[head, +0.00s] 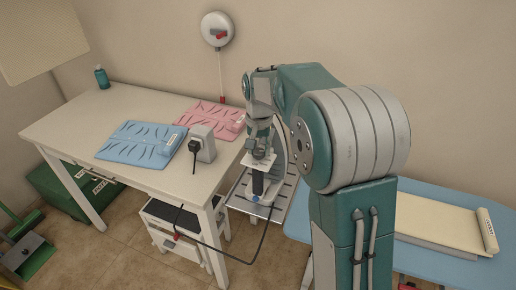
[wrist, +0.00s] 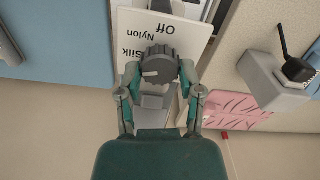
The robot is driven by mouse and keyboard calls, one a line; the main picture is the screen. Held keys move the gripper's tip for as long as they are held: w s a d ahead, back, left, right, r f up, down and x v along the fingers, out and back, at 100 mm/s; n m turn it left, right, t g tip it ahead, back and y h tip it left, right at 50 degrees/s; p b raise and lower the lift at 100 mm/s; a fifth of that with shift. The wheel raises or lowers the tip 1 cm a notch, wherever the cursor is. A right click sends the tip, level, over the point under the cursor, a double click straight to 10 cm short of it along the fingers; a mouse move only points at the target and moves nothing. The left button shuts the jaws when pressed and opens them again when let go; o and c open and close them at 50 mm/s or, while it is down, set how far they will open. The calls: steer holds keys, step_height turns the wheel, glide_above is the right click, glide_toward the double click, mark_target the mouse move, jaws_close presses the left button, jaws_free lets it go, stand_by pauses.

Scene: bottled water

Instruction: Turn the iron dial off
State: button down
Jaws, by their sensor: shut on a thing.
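The iron's dial (wrist: 158,62) is a dark grey ribbed knob with a pale pointer mark towards its lower left, near the "Silk" label. A white label plate (wrist: 190,38) beside it reads "Off", "Nylon" and "Silk", upside down in the wrist view. My gripper (wrist: 160,76) is shut around the dial, one finger on each side. In the head view my gripper (head: 260,138) reaches down to the iron (head: 280,160), which appears to stand on a metal rest (head: 238,193). My arm and gripper hide part of the iron, and the dial is hard to make out there.
A white table (head: 80,118) to the left holds blue (head: 140,143) and pink (head: 208,117) folded cloths. A grey outlet box (head: 204,143) with a black plug stands near its edge. A dark cord hangs below. The blue ironing board (head: 440,198) is right, carrying cream cloth (head: 435,222).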

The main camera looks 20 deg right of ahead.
mark_target(259, 150)
steer(key=m, duration=0.7)
steer(key=shift+s+f, duration=0.1)
steer(key=shift+f, duration=0.1)
steer(key=m, duration=0.4)
steer(key=shift+m, duration=1.9)
steer(key=shift+c, duration=1.3)
jaws_free()
steer(key=shift+r, duration=0.2)
step_height(259, 150, up, 12)
steer(key=shift+w+f, duration=0.2)
